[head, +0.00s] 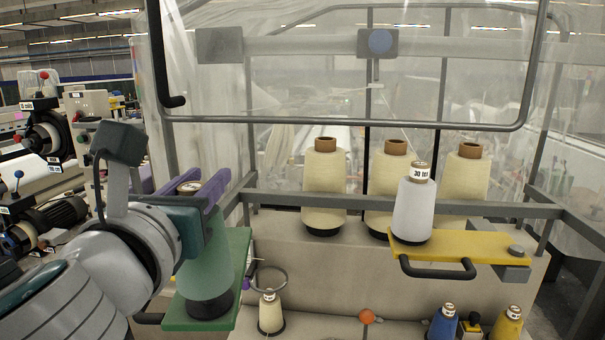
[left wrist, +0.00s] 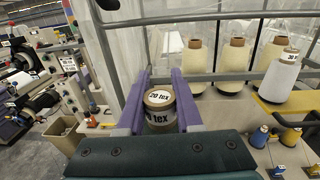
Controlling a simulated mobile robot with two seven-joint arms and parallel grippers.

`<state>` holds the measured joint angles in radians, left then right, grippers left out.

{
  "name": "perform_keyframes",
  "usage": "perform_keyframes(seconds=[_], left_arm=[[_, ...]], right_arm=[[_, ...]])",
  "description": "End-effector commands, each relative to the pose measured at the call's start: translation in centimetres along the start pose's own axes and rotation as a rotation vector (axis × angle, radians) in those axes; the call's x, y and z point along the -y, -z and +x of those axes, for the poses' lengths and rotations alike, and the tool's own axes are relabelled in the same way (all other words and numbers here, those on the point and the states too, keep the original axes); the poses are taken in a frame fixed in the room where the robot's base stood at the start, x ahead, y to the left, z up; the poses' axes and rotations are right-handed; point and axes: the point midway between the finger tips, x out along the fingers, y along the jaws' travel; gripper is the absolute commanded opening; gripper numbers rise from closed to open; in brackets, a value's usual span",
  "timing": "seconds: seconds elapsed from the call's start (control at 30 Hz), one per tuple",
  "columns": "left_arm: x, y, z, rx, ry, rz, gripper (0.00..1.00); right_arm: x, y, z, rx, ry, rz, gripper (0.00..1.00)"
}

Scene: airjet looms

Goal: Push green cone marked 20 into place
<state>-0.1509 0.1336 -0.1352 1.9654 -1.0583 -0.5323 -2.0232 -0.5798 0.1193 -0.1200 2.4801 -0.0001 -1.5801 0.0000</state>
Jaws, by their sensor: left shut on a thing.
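The green cone (head: 205,268) stands upright on a green shelf (head: 238,250) at the left, its black base on the board. Its top label reads 20 tex in the left wrist view (left wrist: 158,112). My left gripper (head: 198,186) has its two purple fingers on either side of the cone's top and is shut on it. In the left wrist view the left gripper's fingers (left wrist: 160,88) flank the labelled core. My arm hides part of the cone's upper left side. My right gripper is not in view.
A white cone marked 30 (head: 414,210) stands on a yellow shelf (head: 470,247) at the right. Several cream cones (head: 324,182) stand behind a grey rail. A metal frame (head: 350,122) spans the top.

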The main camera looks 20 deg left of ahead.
Motion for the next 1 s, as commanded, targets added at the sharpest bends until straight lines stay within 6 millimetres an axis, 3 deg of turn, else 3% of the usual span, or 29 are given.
perform_keyframes(seconds=[0.57,0.6,0.9,1.0], left_arm=[[0.0,2.5,0.0,0.001,0.001,0.000,0.00],[0.0,2.5,0.0,0.002,0.001,0.000,0.35],[0.0,2.3,0.0,0.001,0.000,0.000,0.69],[0.0,2.3,0.0,0.000,0.000,0.000,0.69]], right_arm=[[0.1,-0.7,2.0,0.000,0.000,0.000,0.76],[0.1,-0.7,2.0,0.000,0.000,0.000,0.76],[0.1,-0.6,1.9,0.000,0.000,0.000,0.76],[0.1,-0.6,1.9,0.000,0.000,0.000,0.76]])
